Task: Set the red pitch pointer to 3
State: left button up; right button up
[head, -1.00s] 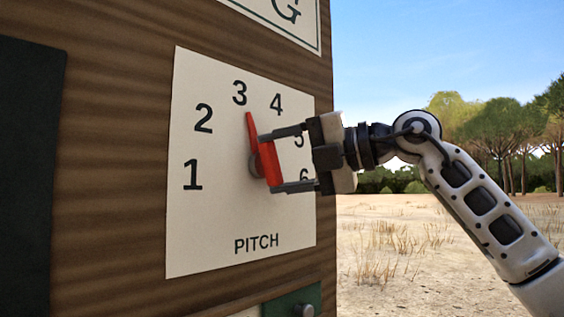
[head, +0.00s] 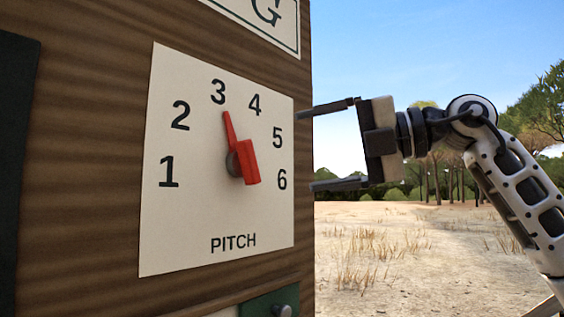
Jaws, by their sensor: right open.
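The red pitch pointer (head: 247,164) is on a white dial plate marked 1 to 6 and PITCH (head: 190,225). Its narrow tip is just below the numeral 3 (head: 218,92) and points up at it, leaning slightly left. The thick red end of the pointer is at the lower right of its grey hub (head: 233,163). My right gripper (head: 306,150) is open and empty, to the right of the pointer and apart from it. Its two dark fingers point left toward the panel. My left gripper is not in view.
The dial plate is fixed to a brown wood-grain panel (head: 90,180). A dark panel (head: 15,130) is at the far left, and a lettered sign (head: 262,18) is above. A green plate with a grey knob (head: 284,310) is below. Open sandy ground lies to the right.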

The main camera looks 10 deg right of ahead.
jog(key=v, duration=0.6)
jog(key=shift+d, duration=0.1)
dwell(0.3)
